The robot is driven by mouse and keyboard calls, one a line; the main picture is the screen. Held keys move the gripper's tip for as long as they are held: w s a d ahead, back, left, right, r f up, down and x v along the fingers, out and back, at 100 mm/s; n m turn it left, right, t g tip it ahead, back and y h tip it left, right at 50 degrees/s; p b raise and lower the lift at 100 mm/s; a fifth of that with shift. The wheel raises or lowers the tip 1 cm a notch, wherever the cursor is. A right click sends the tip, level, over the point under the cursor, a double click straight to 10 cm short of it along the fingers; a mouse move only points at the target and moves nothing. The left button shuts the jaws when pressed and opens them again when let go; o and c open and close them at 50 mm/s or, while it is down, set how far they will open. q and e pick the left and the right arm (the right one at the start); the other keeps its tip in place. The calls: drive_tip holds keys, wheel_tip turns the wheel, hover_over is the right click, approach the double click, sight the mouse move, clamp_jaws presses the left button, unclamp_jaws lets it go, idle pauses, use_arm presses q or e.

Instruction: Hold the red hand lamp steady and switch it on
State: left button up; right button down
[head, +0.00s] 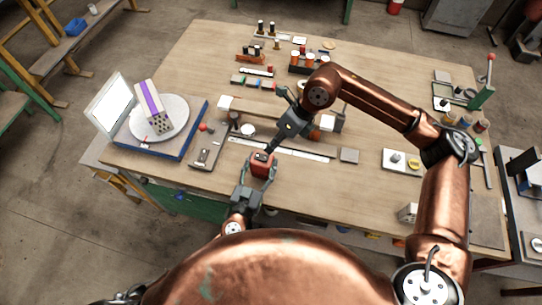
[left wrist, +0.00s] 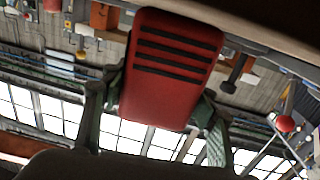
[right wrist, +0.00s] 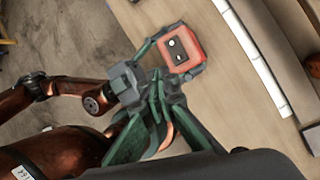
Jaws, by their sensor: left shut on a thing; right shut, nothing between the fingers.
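The red hand lamp (head: 261,159) is held up near the table's front edge. In the left wrist view the lamp (left wrist: 172,65) shows a red back with dark stripes. In the right wrist view the lamp (right wrist: 181,48) shows a dark panel with small light spots. My left gripper (head: 262,171) is shut on the lamp, a finger at each side. My right gripper (head: 269,150) is shut and empty, its tips close above the lamp. In the right wrist view the right fingertips (right wrist: 157,78) appear just below the lamp; I cannot tell whether they touch it.
A blue-based device with a round white plate (head: 172,120) bears a purple-striped brick (head: 153,107) at left. A long white ruler (head: 290,149) lies behind the lamp. Several small parts and blocks cover the table's back. Bare wood (head: 365,185) shows at front right.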

drive_tip(key=s+d+m+t+y, duration=0.1)
drive_tip(key=d+m+t+y, duration=0.2)
drive_tip(key=m, duration=1.3)
drive_tip(key=s+d+m+t+y, duration=0.1)
drive_tip(key=d+m+y, duration=0.3)
drive_tip(key=m, duration=1.2)
drive_tip(key=shift+s+d+r+m+t, duration=0.25)
drive_tip(key=shift+s+d+m+t, duration=0.1)
drive_tip(key=shift+d+t, duration=0.5)
drive_tip(key=shift+a, duration=0.2)
